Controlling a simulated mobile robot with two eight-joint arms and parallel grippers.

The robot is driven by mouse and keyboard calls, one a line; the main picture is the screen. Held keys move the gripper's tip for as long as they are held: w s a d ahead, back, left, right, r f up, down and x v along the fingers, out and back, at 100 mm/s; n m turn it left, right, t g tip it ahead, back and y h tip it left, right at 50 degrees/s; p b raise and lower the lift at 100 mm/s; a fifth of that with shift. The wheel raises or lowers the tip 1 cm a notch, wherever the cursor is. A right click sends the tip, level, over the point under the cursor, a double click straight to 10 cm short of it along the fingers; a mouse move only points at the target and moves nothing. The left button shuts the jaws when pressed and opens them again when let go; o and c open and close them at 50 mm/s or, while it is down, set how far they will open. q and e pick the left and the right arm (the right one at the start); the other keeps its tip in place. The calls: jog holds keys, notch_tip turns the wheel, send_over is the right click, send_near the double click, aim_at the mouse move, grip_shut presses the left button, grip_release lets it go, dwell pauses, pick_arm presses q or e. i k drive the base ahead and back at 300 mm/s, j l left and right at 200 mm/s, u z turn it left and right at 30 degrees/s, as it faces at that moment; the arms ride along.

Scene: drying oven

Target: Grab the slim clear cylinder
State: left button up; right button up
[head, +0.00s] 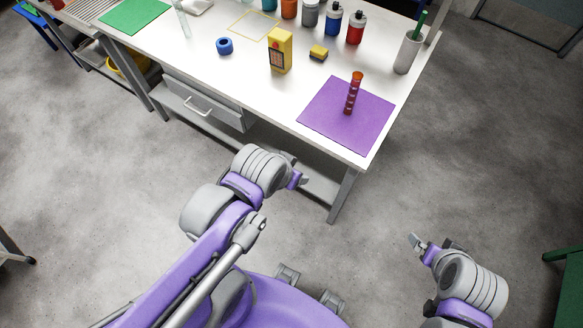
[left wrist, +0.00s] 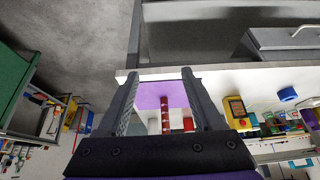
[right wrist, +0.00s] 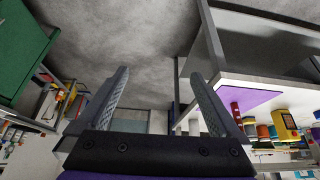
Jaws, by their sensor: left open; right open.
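A slim clear cylinder (head: 183,20) stands upright on the white workbench near the top left of the head view, right of the green mat. A slim dark-red tube with an orange top (head: 352,93) stands on the purple mat (head: 330,125) at the bench's near right corner. The tube also shows between my fingers in the left wrist view (left wrist: 166,120). My left gripper (head: 302,180) is open and empty, in front of the bench edge. My right gripper (head: 414,241) is open and empty, over the floor away from the bench. I cannot make out the clear cylinder in the wrist views.
A yellow box (head: 280,51), a blue tape roll (head: 225,46) and a yellow block (head: 318,52) sit mid-bench. Several bottles line the back. A grey holder (head: 408,52) stands at the right edge. A drawer (head: 205,105) hangs under the bench. The floor before it is clear.

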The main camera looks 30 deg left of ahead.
aim_at(182, 19)
jog(key=u, duration=1.85)
jog(key=i+j+z, duration=0.15)
jog(key=i+j, duration=0.25)
jog(key=i+j+z, duration=0.15)
jog(key=i+j, duration=0.25)
jog(key=i+j+z, duration=0.2)
jog(key=i+j, duration=0.2)
jog(key=i+j+z, duration=0.15)
jog(key=i+j, duration=0.15)
jog(key=j, duration=0.35)
jog(key=i+j, duration=0.25)
jog(key=i, duration=0.15)
jog(key=i+j+z, duration=0.15)
jog(key=i+j, duration=0.1)
jog(key=i, duration=0.1)
